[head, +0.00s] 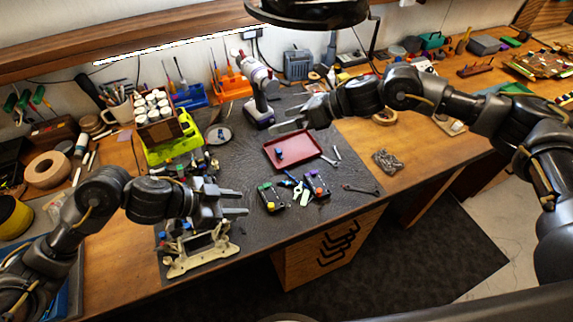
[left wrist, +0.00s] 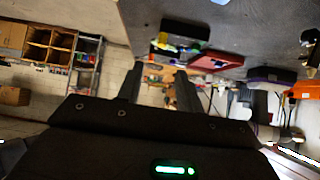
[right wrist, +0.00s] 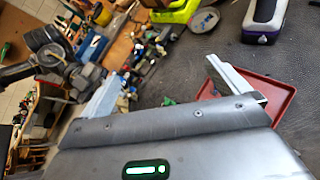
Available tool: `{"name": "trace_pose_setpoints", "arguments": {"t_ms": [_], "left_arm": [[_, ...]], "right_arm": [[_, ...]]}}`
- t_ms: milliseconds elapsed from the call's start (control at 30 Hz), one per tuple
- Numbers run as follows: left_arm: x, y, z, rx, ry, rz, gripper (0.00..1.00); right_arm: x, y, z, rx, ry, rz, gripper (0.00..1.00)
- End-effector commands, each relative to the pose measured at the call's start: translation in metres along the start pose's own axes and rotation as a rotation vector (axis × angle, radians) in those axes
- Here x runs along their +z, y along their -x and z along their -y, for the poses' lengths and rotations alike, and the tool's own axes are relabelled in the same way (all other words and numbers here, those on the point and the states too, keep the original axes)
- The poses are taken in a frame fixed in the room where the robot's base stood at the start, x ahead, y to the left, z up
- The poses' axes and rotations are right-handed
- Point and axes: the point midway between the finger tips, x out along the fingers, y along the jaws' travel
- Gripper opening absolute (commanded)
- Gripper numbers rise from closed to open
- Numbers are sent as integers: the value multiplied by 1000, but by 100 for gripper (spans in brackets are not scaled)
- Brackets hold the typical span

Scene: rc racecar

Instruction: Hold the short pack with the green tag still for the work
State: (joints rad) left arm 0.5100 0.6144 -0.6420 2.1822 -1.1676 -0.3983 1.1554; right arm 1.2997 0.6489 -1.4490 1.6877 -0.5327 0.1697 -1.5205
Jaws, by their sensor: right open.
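The short dark pack with the green tag (head: 271,199) lies on the grey mat, near the front edge of the bench. Green and yellow show at its far end. A similar pack with orange and purple parts (head: 317,187) lies just right of it. My left gripper (head: 247,202) is open and empty, just left of the green-tagged pack, with a small gap. Its spread fingers also show in the left wrist view (left wrist: 158,72). My right gripper (head: 276,130) is open and empty, above the mat behind the red tray (head: 300,141). Its fingers also show apart in the right wrist view (right wrist: 163,68).
Blue-handled pliers (head: 291,180) lie between the packs. A cream stand (head: 203,253) sits under my left wrist. A purple-and-grey driver (head: 262,95) stands behind the tray. The mat behind the left pack is mostly clear.

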Motion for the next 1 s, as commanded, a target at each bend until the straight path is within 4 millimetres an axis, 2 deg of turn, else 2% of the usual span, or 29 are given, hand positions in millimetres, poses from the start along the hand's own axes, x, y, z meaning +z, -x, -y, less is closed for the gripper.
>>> {"name": "trace_pose_setpoints", "arguments": {"t_ms": [33,100,200,333,500,767,1000], "left_arm": [[0,0,0,0,0,0,36],[0,0,0,0,0,0,36],[0,0,0,0,0,0,36],[0,0,0,0,0,0,36],[0,0,0,0,0,0,36],[0,0,0,0,0,0,36],[0,0,0,0,0,0,36]], "right_arm": [[-5,-15,-13,29,79,-61,100],[-19,-32,-28,72,195,-159,100],[-42,-49,-45,133,377,-311,100],[-73,-54,-52,203,597,-508,100],[-96,-44,-45,261,774,-686,100],[-105,-36,-40,286,839,-760,100],[-119,-51,-39,287,836,-759,100]]}}
